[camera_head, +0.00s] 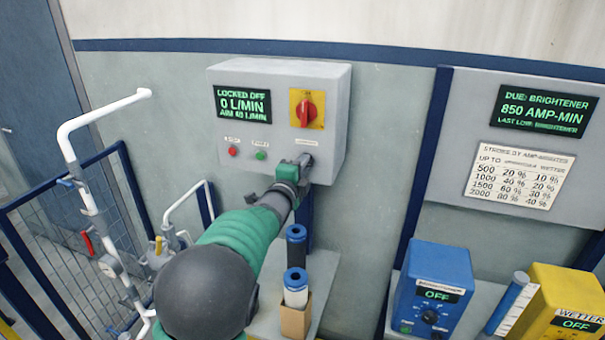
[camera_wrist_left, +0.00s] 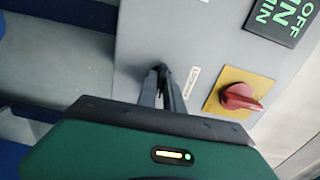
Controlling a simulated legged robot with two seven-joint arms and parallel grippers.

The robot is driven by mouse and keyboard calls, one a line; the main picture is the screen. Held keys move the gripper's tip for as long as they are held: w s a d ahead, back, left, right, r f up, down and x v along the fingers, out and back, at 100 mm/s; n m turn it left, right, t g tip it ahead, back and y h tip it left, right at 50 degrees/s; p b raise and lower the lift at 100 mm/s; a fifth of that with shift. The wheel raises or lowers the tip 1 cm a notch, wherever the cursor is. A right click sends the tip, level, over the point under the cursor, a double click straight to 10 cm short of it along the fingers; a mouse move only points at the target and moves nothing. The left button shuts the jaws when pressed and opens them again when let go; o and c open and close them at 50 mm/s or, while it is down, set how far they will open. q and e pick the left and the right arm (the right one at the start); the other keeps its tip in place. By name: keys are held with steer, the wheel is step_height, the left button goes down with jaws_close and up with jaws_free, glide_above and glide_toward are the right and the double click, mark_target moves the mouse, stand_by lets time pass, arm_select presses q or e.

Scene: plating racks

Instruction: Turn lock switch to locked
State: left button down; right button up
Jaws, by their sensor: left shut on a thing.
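A grey control box (camera_head: 335,75) hangs on the wall. Its green display (camera_head: 242,104) reads "LOCKED OFF" and "0 L/MIN". A red rotary switch (camera_head: 307,110) sits on a yellow plate at the box's upper right; it also shows in the wrist view (camera_wrist_left: 240,96). My left gripper (camera_head: 304,160) is at the box's lower right, below the red switch and apart from it. In the wrist view its fingers (camera_wrist_left: 163,72) are shut on a small dark part at the box face, beside a white label (camera_wrist_left: 191,82). The fingers mostly hide that part. My right gripper is not in view.
A red button (camera_head: 232,152) and a green button (camera_head: 261,155) are left of my gripper. White pipes (camera_head: 92,200) are at left. A blue unit (camera_head: 436,285) and a yellow unit (camera_head: 570,300) stand at right.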

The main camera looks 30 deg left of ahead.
arm_select(q)
steer(key=shift+d+f+m, duration=0.2)
steer(key=shift+f+m, duration=0.1)
steer(key=shift+f, duration=0.2)
steer(key=c, duration=1.6)
jaws_free()
steer(key=shift+r, duration=0.1)
steer(key=shift+o, duration=0.6)
steer(key=shift+d+r, duration=0.2)
steer(key=b+v, duration=0.3)
steer(key=v, duration=1.4)
steer(key=shift+b, duration=0.4)
steer(key=shift+w+a+f, duration=0.1)
steer(key=shift+a, duration=0.1)
steer(key=shift+f, duration=0.1)
